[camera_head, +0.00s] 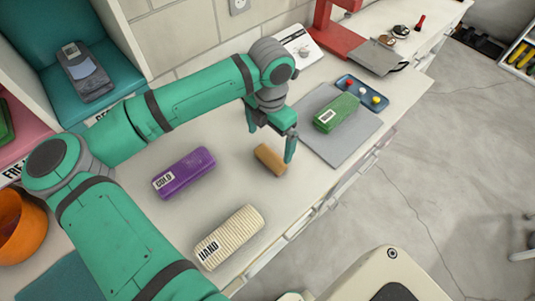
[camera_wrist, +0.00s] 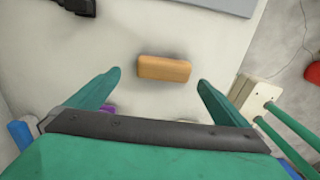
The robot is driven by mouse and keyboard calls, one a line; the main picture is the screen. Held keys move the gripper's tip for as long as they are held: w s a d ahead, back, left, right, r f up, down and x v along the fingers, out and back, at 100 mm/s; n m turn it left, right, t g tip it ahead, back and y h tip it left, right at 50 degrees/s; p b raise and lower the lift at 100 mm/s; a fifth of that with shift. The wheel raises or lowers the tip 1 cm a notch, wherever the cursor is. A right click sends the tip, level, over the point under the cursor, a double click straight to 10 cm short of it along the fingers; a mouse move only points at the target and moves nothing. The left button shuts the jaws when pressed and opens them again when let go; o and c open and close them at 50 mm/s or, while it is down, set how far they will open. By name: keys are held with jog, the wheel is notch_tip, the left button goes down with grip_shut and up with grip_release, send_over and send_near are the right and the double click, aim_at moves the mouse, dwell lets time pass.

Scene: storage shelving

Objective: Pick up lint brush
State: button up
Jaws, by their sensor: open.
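A small tan-brown block (camera_head: 270,159) lies on the white counter. It may be the lint brush, but no bristles or label show. My gripper (camera_head: 270,147) points down just above it, fingers apart and empty. In the wrist view the block (camera_wrist: 164,68) lies crosswise just beyond the fingertips of my gripper (camera_wrist: 159,78), centred between them and apart from both. Other brush-like pieces lie on the counter: a purple one (camera_head: 190,170) with a label, a cream ribbed one (camera_head: 235,230) with a label, and a green one (camera_head: 338,112).
The green piece rests on a grey board (camera_head: 350,146), beside a blue tray (camera_head: 350,83) with coloured knobs. A red stand (camera_head: 338,38) is at the back. An orange bowl (camera_head: 20,225) and shelf compartments are on the left. The counter around the tan block is bare.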

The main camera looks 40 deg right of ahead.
aim_at(271, 156)
jog(key=shift+s+a+f, duration=0.1)
jog(key=shift+s+f, duration=0.15)
jog(key=shift+f, duration=0.5)
jog(key=shift+s+a+f, duration=0.1)
jog(key=shift+s+f, duration=0.15)
jog(key=shift+f, duration=2.85)
jog(key=shift+c, duration=0.3)
jog(key=shift+d, duration=0.1)
jog(key=c, duration=0.9)
